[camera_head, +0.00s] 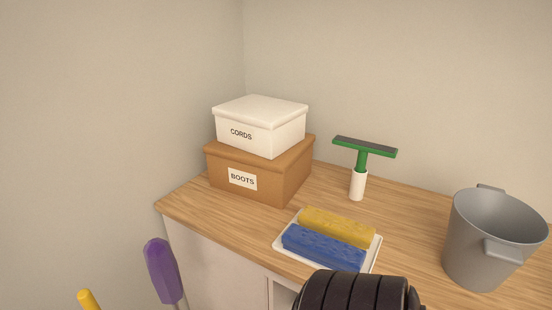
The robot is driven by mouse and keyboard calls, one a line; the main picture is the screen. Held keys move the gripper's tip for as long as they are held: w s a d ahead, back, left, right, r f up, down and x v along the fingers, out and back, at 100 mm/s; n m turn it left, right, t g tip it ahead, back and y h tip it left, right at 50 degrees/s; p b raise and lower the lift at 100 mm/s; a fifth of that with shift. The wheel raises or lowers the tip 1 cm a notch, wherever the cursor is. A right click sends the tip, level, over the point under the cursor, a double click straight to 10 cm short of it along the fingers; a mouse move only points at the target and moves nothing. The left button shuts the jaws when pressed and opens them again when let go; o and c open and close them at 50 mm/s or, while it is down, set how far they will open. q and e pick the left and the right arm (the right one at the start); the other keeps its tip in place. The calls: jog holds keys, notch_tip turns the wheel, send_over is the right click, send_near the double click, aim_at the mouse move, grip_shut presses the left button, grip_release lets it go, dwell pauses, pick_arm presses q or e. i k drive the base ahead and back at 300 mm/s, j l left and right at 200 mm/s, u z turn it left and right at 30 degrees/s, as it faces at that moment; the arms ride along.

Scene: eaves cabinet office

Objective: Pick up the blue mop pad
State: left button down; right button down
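The blue mop pad (322,248) lies on a white tray (371,261) on the wooden cabinet top, along the tray's near side. A yellow pad (336,227) lies right behind it on the same tray. A black ribbed part at the bottom edge, possibly mine, comes close to the tray's near right corner in the picture. Neither of my gripper's fingers can be made out in the head view.
A white CORDS box (262,126) sits on a brown BOOTS box (258,171) behind left. A green squeegee (361,165) stands behind the tray. A grey bucket (490,240) stands right. Purple (162,270) and yellow (88,300) handles rise at lower left.

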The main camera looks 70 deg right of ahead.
aim_at(330, 253)
jog(key=z, duration=2.45)
